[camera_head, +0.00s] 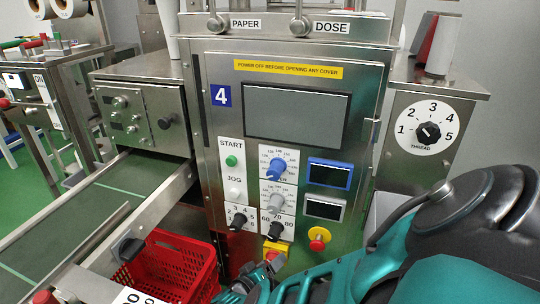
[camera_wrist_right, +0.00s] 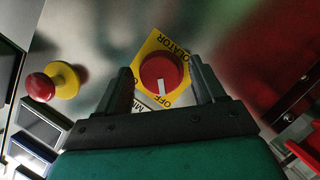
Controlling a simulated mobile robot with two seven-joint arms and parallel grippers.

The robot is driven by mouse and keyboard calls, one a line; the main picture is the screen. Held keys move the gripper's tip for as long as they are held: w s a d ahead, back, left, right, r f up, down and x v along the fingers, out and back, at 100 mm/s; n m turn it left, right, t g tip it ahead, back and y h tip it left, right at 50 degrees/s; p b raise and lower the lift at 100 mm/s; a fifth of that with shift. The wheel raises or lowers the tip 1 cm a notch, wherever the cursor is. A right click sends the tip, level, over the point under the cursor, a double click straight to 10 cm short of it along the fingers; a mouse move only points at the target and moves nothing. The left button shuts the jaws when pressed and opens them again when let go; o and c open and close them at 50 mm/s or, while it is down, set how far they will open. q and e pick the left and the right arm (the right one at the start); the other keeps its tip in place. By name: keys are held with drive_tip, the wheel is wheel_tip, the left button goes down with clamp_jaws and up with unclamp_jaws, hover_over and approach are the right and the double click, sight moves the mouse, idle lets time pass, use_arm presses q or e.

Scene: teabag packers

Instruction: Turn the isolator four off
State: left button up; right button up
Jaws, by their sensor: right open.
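The isolator on machine four is a red rotary knob on a yellow plate (camera_head: 274,247), low on the steel front panel under the blue "4" sign (camera_head: 221,95). In the right wrist view, the red knob (camera_wrist_right: 158,70) shows a white mark pointing down towards the OFF lettering. My right gripper (camera_head: 262,272) is at the isolator, partly covering it in the head view. In the wrist view its open fingers (camera_wrist_right: 165,86) stand on either side of the knob, with gaps visible; I cannot tell the depth. My left gripper is not in view.
A red emergency button on yellow (camera_head: 319,239) is right of the isolator and also shows in the wrist view (camera_wrist_right: 52,82). Black selector knobs (camera_head: 277,230) sit just above. A red crate (camera_head: 175,268) and a conveyor (camera_head: 90,205) are at left.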

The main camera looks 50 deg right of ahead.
drive_tip(key=p+v, duration=0.3)
drive_tip(key=v, duration=1)
drive_tip(key=shift+s, duration=0.1)
